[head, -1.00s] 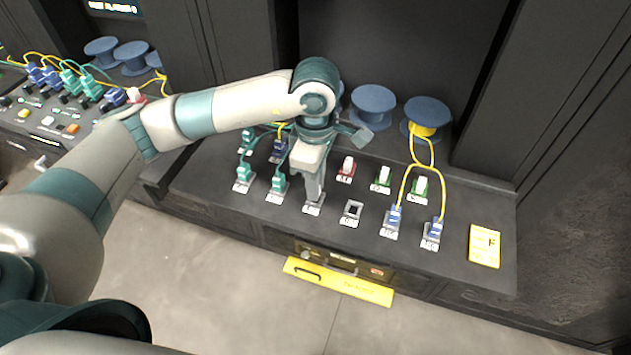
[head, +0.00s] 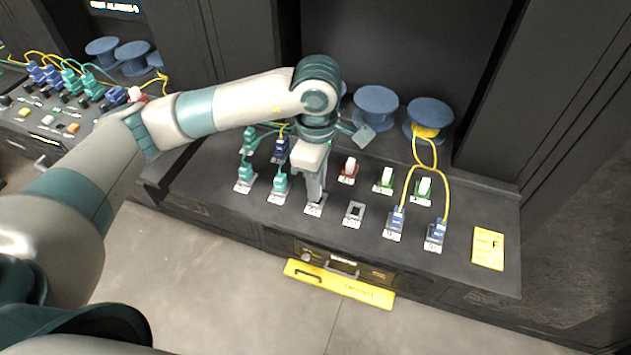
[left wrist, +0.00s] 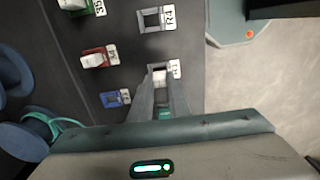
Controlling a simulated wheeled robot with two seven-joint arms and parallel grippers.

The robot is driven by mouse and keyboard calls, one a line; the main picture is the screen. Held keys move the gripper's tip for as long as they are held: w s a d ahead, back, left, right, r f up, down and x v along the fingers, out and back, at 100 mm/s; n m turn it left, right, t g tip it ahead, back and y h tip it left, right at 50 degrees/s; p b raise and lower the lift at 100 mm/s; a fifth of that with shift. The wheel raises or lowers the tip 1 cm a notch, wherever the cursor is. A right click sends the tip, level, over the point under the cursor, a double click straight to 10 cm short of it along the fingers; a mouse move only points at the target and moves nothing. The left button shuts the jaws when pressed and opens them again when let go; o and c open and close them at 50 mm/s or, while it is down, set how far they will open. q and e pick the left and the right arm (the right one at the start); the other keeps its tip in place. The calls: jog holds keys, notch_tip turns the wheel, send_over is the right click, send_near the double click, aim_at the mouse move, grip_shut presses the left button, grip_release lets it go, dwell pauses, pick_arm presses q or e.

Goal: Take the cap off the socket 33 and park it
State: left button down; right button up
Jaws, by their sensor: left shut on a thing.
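My left gripper (head: 315,197) is at a front-row socket on the dark bench, fingers pointing down. In the left wrist view, its fingers (left wrist: 161,85) are shut on a small white cap (left wrist: 159,75), which sits at a grey socket with a white label (left wrist: 174,68). I cannot tell whether the cap is fully seated. A blue socket (left wrist: 114,99) stands in the row behind and seems to hold no cap; its label is too small to read surely. In the head view my arm and gripper hide it. My right gripper is not in view.
An empty grey socket (head: 354,212) is beside the gripper. Spools (head: 375,106) stand at the back.

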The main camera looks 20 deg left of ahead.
pick_arm(q)
jog(key=shift+a+f+b, duration=0.2)
jog(key=shift+f+b, duration=0.1)
